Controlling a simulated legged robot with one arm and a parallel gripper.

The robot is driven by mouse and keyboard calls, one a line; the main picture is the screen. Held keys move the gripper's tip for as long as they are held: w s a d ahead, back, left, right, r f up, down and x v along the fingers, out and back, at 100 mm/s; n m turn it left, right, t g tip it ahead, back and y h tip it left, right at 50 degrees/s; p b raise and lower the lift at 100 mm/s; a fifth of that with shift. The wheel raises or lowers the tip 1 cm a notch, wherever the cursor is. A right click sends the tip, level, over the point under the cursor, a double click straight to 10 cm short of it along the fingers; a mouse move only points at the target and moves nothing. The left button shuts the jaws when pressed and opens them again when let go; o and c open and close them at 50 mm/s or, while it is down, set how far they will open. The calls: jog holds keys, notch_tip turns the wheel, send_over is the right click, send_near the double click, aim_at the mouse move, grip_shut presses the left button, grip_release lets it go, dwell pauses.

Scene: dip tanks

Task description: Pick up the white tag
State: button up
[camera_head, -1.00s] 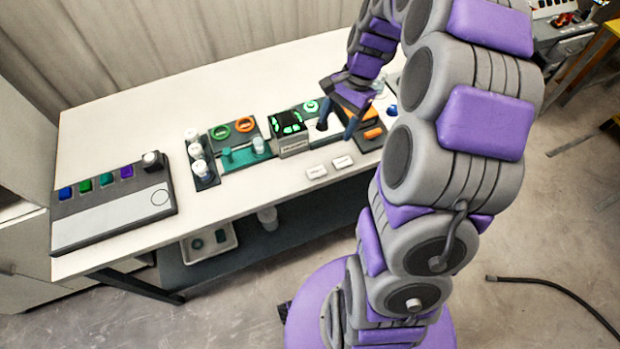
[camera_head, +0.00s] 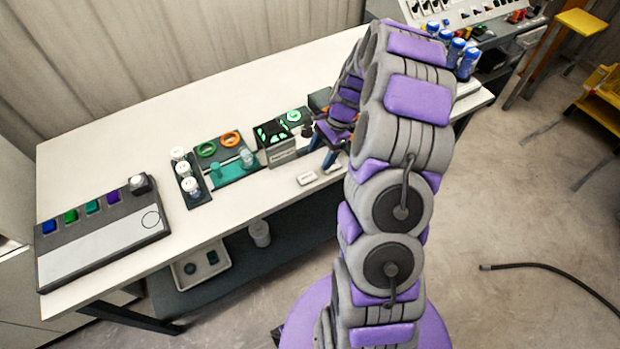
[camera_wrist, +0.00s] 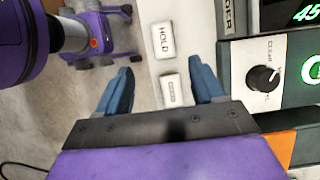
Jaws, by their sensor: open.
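Two white tags lie on the bench near its front edge. One tag (camera_wrist: 163,40), lettered HOLD, is the left tag in the head view (camera_head: 306,179). The other tag (camera_wrist: 175,91), with small lettering I cannot read surely, is nearer my gripper and partly hidden by it in the head view (camera_head: 333,166). My gripper (camera_wrist: 160,68) is open and empty, its two blue fingers on either side of this nearer tag in the wrist view. In the head view my gripper (camera_head: 322,151) is low over the bench front. I cannot tell its exact height.
A black box with a green display (camera_head: 275,143) stands behind the tags, and a panel with a black knob (camera_wrist: 263,78) is close on the right in the wrist view. White-capped bottles (camera_head: 184,170) stand in a rack to the left. The bench's front edge is close.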

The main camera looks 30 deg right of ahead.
aim_at(307, 177)
jog(key=a+f, duration=0.2)
jog(key=a, duration=0.1)
jog(key=shift+a+f, duration=0.15)
jog(key=shift+f, duration=0.05)
jog(key=shift+a+f, duration=0.15)
jog(key=shift+f, duration=0.1)
jog(key=shift+d+f, duration=0.15)
jog(key=shift+d, duration=0.1)
jog(key=shift+w+d+f+b, duration=0.2)
jog(key=shift+d+f+b, duration=0.5)
jog(key=shift+d+f, duration=0.45)
jog(key=a+f, duration=0.1)
jog(key=a, duration=0.1)
jog(key=a+f, duration=0.1)
jog(key=shift+a+f+b, duration=0.3)
jog(key=shift+a+b, duration=0.05)
jog(key=shift+a, duration=0.2)
jog(key=shift+d, duration=1)
jog(key=c, duration=0.8)
jog(key=shift+a, duration=0.5)
jog(key=c, duration=0.3)
